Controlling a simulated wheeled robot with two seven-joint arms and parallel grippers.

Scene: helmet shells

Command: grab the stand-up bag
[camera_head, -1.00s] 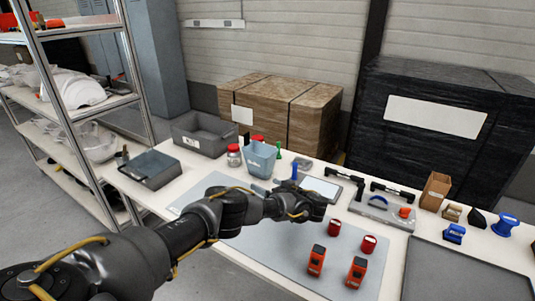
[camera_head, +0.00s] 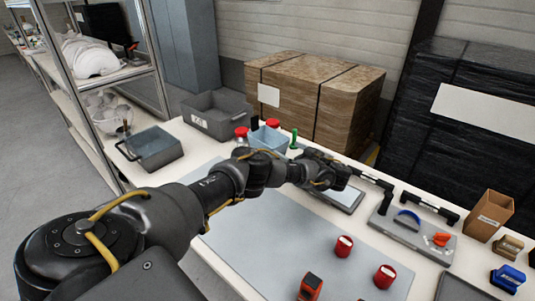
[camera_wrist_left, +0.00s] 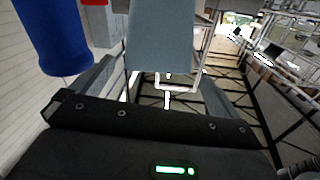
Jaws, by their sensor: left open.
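The light blue stand-up bag (camera_head: 270,139) stands toward the back of the table, partly hidden behind my left arm in the head view. My left gripper (camera_head: 328,170) is to the right of the bag, over the back part of the table; its fingertips are hard to make out there. In the left wrist view, my left gripper (camera_wrist_left: 160,92) is open, its fingers spread. A grey-blue surface (camera_wrist_left: 160,35), which looks like the bag, is ahead between the fingers. Contact cannot be told. My right gripper is not in view.
Red-lidded jars (camera_head: 241,137) and a green item (camera_head: 294,139) stand close to the bag. A blue cylinder (camera_wrist_left: 55,35) is near the left finger in the wrist view. A grey bin (camera_head: 216,115) is behind left; a tablet (camera_head: 345,197) lies near the gripper. The grey mat (camera_head: 270,235) has clear room.

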